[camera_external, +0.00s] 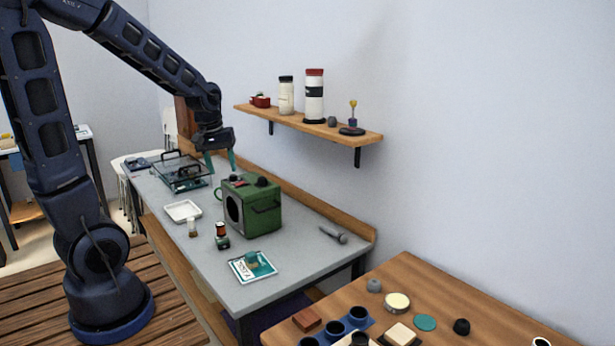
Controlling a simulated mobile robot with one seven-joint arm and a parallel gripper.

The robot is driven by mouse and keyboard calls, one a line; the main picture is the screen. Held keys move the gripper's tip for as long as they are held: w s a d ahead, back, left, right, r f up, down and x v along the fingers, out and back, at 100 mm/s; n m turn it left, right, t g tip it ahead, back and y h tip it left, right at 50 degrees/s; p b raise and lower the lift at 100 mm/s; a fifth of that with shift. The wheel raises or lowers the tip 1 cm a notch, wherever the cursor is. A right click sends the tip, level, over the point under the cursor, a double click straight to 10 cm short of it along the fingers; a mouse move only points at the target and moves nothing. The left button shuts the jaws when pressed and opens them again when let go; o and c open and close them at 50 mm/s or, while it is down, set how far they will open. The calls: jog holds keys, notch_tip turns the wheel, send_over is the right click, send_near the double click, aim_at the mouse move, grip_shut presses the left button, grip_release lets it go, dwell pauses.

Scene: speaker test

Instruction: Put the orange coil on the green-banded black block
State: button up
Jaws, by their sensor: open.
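My gripper (221,163) hangs over the back of the grey workbench, above the green box-shaped speaker (252,208). Its two teal fingers are apart, with nothing visible between them. A small dark block with a green band (223,243) stands on the bench in front of the speaker. A small reddish-orange and dark piece (221,229) appears on or just behind that block. It may be the orange coil, but it is too small to be sure, and I cannot tell whether the two touch.
A white tray (183,211), a small jar (192,228) and a printed card (253,267) lie near the speaker. A black-handled rack (181,173) is at the bench's far end. A wall shelf (350,134) holds bottles. The bench's right part is mostly clear around a grey tool (334,235).

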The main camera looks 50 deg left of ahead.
jog(key=s+d+r+m+t, duration=0.2)
jog(key=s+d+r+m, duration=0.8)
jog(key=s, duration=0.5)
jog(key=shift+d+r+t, duration=0.3)
jog(key=shift+d+r, duration=0.25)
jog(key=shift+d, duration=0.8)
